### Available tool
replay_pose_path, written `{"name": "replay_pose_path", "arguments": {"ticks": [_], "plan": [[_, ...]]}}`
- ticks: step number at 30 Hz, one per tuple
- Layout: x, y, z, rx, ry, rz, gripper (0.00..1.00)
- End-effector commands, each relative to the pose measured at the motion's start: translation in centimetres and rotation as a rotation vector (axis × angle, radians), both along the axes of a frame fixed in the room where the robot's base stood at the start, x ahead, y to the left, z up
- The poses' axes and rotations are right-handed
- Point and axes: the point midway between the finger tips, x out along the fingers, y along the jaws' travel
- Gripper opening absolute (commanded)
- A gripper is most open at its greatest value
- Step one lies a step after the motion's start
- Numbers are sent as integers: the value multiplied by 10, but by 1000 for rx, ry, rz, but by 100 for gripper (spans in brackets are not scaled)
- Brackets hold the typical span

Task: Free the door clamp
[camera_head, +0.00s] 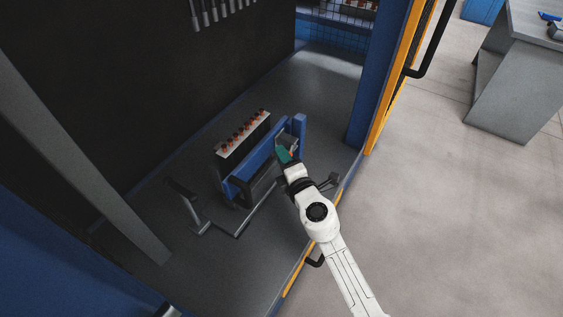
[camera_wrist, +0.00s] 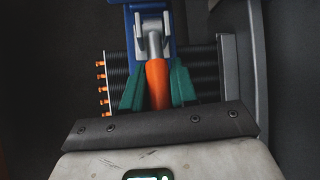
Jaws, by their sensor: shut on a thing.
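The door clamp (camera_wrist: 153,24) is a grey metal toggle clamp with an orange handle (camera_wrist: 157,84), mounted on a blue bar (camera_wrist: 129,7) in the wrist view. My gripper (camera_wrist: 157,80) has green fingers, one on each side of the orange handle, and is shut on it. In the head view my gripper (camera_head: 285,156) is at the right end of the blue frame (camera_head: 262,160). It largely hides the clamp there.
A block of tubes with a pale, orange-dotted top (camera_head: 242,134) stands behind the blue frame; its orange tips (camera_wrist: 101,89) show in the wrist view. A grey bar (camera_head: 240,226) lies in front. A blue post (camera_head: 367,85) and yellow edge (camera_head: 393,75) bound the opening on the right.

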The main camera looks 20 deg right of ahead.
Motion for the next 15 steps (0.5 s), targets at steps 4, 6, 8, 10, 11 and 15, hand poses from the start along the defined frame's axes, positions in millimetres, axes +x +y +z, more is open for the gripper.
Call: {"name": "replay_pose_path", "arguments": {"ticks": [4, 6, 8, 10, 11, 15], "plan": [[-5, -8, -5, 2, 2, 117, 0], [-8, -11, -2, 1, 3, 183, 0], [-9, -13, 0, 2, 2, 240, 0], [-9, -14, 1, 1, 2, 307, 0], [-9, -14, 1, 1, 2, 335, 0], [-10, -20, 2, 1, 1, 468, 0]]}}
